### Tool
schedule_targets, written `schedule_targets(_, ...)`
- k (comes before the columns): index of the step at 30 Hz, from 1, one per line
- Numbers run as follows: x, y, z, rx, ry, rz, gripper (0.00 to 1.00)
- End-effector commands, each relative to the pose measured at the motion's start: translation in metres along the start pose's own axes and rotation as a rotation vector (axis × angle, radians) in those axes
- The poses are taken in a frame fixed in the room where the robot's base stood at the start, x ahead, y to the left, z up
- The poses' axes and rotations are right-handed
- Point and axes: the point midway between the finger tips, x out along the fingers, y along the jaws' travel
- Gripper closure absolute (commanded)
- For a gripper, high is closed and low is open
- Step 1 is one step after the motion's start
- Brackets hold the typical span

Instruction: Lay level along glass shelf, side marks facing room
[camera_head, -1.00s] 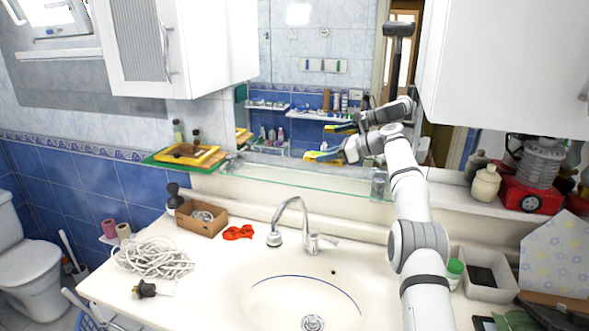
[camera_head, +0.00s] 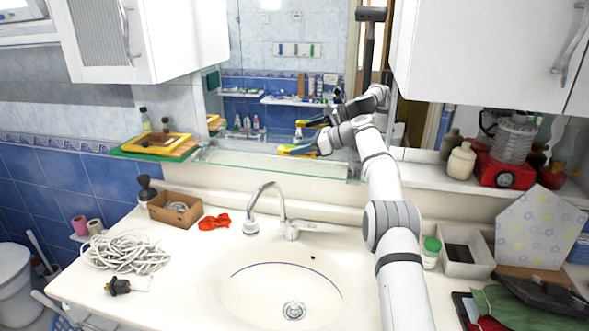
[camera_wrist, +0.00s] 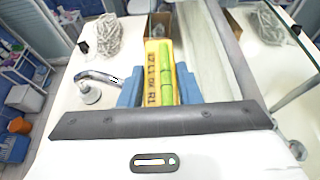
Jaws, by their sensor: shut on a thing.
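The level is a small yellow bar with a green strip and dark printed characters; it shows in the wrist view (camera_wrist: 152,62) and in the head view (camera_head: 294,150). My gripper (camera_wrist: 160,90) is shut on it, with a blue finger on each side. In the head view my gripper (camera_head: 318,146) holds the level near the mirror, over the right part of the glass shelf (camera_head: 240,160). The printed face and green strip are turned to the wrist camera. I cannot tell whether the level touches the shelf.
A yellow frame stack (camera_head: 158,146) lies by the shelf's left end. The tap (camera_head: 268,205) and basin (camera_head: 285,285) are below. The mirror (camera_head: 285,85) stands behind; white cabinets (camera_head: 145,40) hang at both sides. The shelf's middle looks clear.

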Motion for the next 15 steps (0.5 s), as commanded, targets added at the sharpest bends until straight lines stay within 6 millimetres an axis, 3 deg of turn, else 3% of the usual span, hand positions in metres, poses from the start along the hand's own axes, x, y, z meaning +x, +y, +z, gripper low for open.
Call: schedule_targets(15,0.019,0.000,-0.047,-0.003,-0.001,-0.003,0.98)
